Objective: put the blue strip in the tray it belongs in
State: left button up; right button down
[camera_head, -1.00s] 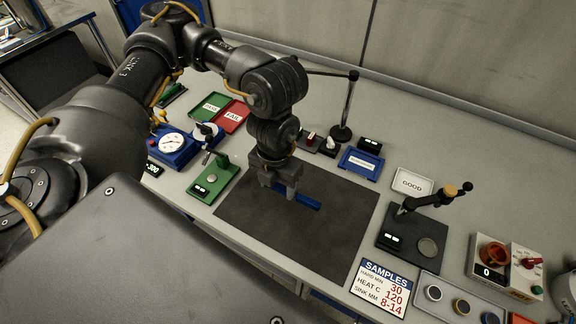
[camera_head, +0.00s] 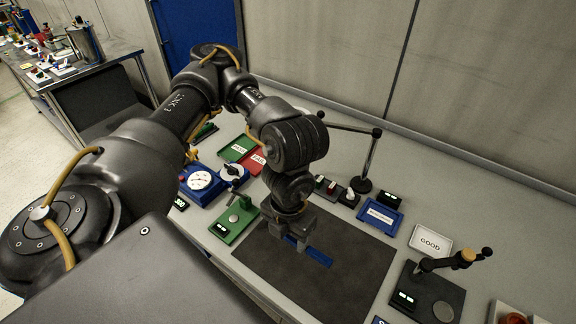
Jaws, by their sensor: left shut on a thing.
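My left gripper (camera_head: 291,236) points down over the upper part of the dark mat (camera_head: 300,285) and is shut on the blue strip (camera_head: 318,256). The strip sticks out to the right of the fingers, at or just above the mat; I cannot tell if it touches. A green tray (camera_head: 236,149) and a red tray (camera_head: 251,163) with white labels lie behind, partly hidden by my arm. A blue tray (camera_head: 380,217) with a white label lies to the right of the mat. A white tray marked GOOD (camera_head: 430,240) lies further right. My right gripper is not in view.
A blue device with a round dial (camera_head: 200,180) and a green device (camera_head: 233,221) stand left of the mat. A black stand (camera_head: 364,182) rises behind it. A dark device with a jointed arm (camera_head: 428,292) stands at the right. The mat's front is clear.

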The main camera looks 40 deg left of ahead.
pick_arm(q)
jog(key=shift+w+r, duration=0.1)
jog(key=shift+w+d+m+b, duration=0.3)
jog(key=shift+d+m, duration=0.2)
jog(key=shift+m, duration=0.6)
jog(key=w+d+m+b, duration=0.2)
jog(key=d+m, duration=0.5)
jog(key=m, duration=1)
jog(key=w+d+m+b, duration=0.2)
jog(key=d+m, duration=0.6)
jog(key=m, duration=0.9)
jog(key=shift+w+d+b, duration=0.25)
jog(key=shift+w+b, duration=0.05)
jog(key=shift+b, duration=0.7)
